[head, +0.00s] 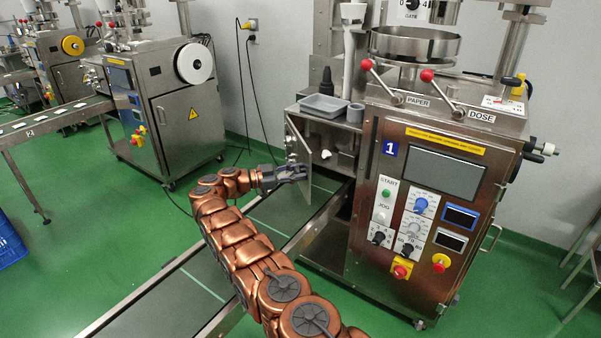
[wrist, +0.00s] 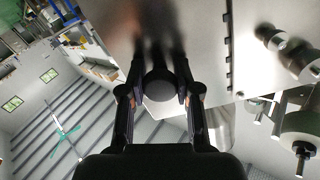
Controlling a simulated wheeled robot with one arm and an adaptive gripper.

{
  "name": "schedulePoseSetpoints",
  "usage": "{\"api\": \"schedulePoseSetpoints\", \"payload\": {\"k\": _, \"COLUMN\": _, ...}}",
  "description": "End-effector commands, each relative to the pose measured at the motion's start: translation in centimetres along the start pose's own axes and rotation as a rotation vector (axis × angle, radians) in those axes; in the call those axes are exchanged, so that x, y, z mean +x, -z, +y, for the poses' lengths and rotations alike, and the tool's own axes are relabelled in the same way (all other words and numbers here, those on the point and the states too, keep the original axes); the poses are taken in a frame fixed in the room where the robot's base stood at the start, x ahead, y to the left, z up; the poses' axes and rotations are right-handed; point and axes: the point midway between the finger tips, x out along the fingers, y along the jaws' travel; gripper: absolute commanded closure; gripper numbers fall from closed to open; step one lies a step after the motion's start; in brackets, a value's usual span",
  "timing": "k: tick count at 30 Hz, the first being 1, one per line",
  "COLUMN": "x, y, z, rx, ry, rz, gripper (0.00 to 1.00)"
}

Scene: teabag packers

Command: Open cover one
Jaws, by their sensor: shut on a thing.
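Cover one is a thin metal panel (head: 299,145) at the left side of the machine marked 1 (head: 430,165). It stands at an angle out from the machine, with the bay behind it showing to its right. In the wrist view the panel (wrist: 205,30) fills the top middle, with a hinge line along its right edge. My gripper (head: 298,173) is at the panel's lower part in the head view. In the wrist view my gripper (wrist: 160,84) is shut on a dark round knob (wrist: 159,86) in front of the panel. The fingers hide part of the panel.
A conveyor (head: 175,295) runs below my arm toward the machine. A grey tray (head: 324,106) sits on the shelf above the bay. Metal rollers (wrist: 295,55) show right of the hinge in the wrist view.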

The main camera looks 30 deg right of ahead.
Motion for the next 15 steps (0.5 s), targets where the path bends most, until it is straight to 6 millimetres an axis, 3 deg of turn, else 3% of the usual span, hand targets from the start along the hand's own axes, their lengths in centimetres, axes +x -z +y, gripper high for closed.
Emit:
{"api": "schedulePoseSetpoints", "payload": {"k": 12, "x": -0.05, "y": 0.12, "z": 0.02, "rx": 0.001, "ry": -0.002, "rz": 0.002, "gripper": 1.0}}
{"api": "schedulePoseSetpoints", "payload": {"k": 13, "x": -0.05, "y": 0.11, "z": 0.02, "rx": 0.001, "ry": -0.002, "rz": 0.002, "gripper": 0.67}}
{"api": "schedulePoseSetpoints", "payload": {"k": 15, "x": -0.06, "y": 0.11, "z": 0.01, "rx": 0.001, "ry": -0.002, "rz": 0.002, "gripper": 0.6}}
